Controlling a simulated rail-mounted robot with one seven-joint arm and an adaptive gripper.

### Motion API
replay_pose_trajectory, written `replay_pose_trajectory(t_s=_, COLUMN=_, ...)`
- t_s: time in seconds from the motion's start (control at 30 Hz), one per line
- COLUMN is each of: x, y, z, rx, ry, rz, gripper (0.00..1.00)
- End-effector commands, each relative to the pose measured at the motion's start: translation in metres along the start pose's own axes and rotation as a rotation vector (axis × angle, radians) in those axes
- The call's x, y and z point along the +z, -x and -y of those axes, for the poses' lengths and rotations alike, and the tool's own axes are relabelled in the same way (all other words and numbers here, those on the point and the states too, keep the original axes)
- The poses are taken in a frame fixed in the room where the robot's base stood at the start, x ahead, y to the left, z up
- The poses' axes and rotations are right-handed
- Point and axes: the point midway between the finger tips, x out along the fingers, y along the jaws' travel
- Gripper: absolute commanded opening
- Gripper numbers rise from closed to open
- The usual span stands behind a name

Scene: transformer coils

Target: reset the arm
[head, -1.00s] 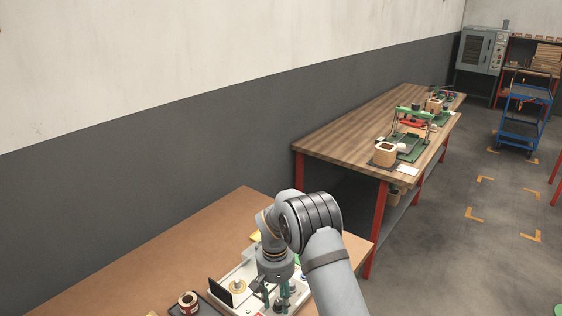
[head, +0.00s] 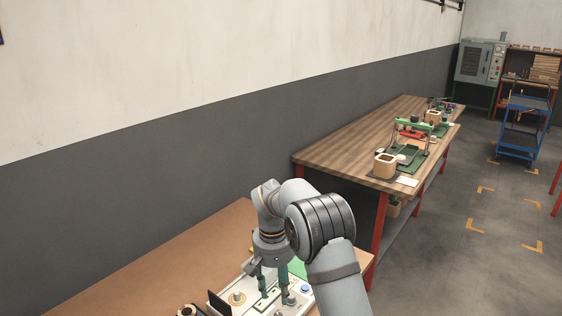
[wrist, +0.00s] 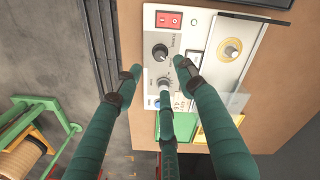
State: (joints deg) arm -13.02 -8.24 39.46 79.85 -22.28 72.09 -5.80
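My gripper (head: 272,294) is over the near brown bench (head: 170,255), above a white panel unit (head: 236,286). The wrist view shows its green fingers spread apart, with nothing held between the fingertips (wrist: 160,82). Below them is the control panel (wrist: 172,40) of the unit, with a red switch (wrist: 169,19) and black and grey knobs (wrist: 160,52). Whether any fingertip touches the panel cannot be told.
A coil spool (head: 187,311) is cut off at the lower edge. A wooden workbench (head: 345,145) with green fixtures stands beyond. A blue cart (head: 524,125) and a grey oven (head: 480,62) stand farther back. A green frame with a wound coil (wrist: 25,155) shows lower left in the wrist view.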

Motion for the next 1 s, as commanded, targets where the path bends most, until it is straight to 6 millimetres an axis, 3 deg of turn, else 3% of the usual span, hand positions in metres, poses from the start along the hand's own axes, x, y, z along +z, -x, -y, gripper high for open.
replay_pose_trajectory(t_s=0.43, x=0.001, y=-0.099, z=-0.001, rx=0.001, ry=-0.002, rz=0.004, gripper=0.39)
replay_pose_trajectory(t_s=0.53, x=0.000, y=-0.091, z=-0.001, rx=0.001, ry=0.134, rz=-0.004, gripper=0.39)
replay_pose_trajectory(t_s=1.0, x=0.002, y=-0.091, z=0.000, rx=0.000, ry=0.804, rz=-0.028, gripper=0.39)
